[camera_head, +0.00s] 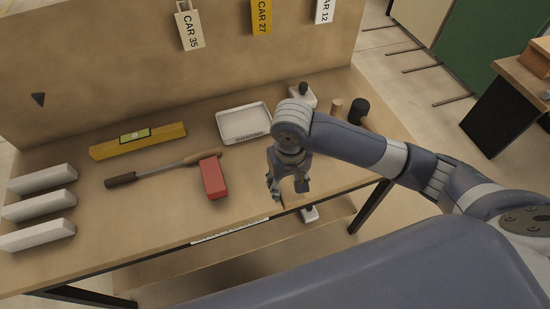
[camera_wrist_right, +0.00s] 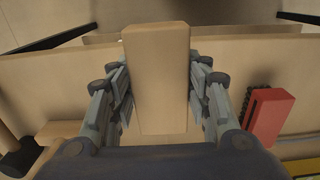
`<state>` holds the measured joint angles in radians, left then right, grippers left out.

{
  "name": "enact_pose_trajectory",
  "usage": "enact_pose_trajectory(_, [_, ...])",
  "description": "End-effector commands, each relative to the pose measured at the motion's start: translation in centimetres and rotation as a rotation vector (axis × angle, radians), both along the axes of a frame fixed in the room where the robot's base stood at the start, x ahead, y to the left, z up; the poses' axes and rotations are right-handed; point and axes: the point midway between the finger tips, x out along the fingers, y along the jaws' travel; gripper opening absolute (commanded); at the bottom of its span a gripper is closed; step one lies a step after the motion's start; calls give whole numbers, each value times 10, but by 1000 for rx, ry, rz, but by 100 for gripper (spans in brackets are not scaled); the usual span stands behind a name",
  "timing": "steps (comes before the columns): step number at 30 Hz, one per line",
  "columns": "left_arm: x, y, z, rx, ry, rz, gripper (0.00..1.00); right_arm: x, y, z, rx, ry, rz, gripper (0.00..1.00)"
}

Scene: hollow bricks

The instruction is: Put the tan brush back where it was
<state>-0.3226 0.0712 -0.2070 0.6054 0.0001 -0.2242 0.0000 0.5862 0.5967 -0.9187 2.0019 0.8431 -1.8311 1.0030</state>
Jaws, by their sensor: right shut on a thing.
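My right gripper (camera_head: 288,188) is above the front part of the table, to the right of the red brush. In the right wrist view its fingers are shut on the tan brush (camera_wrist_right: 157,80), a plain tan block between both fingers. In the head view the tan brush is hard to make out against the tan table, behind the fingers. The red brush (camera_head: 213,178) lies on the table; its dark bristles show in the right wrist view (camera_wrist_right: 268,118). My left gripper is not in view.
A white tray (camera_head: 222,124) marked COATING stands behind the red brush. A yellow level (camera_head: 165,134), a long dark-handled tool (camera_head: 160,170) and several white bricks (camera_head: 40,205) lie to the left. A dark-headed mallet (camera_head: 359,108) stands behind my right arm. The table's front edge is close.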

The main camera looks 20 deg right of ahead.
Motion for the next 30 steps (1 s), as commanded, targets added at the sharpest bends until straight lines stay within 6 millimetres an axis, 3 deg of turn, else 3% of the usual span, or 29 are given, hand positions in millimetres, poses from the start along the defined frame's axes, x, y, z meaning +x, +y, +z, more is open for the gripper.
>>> enact_pose_trajectory(6, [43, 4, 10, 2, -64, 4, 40, 45, -1, -2, 0, 0, -1, 26])
enact_pose_trajectory(9, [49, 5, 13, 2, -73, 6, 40, 65, -2, -4, 0, 1, -2, 26])
enact_pose_trajectory(15, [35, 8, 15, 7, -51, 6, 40, 95, -3, -8, 1, 2, 0, 26])
enact_pose_trajectory(24, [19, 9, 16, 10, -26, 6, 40, 114, -5, -10, 0, 1, 1, 26])
enact_pose_trajectory(30, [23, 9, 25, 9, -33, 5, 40, 112, -5, -40, -1, 2, 2, 26])
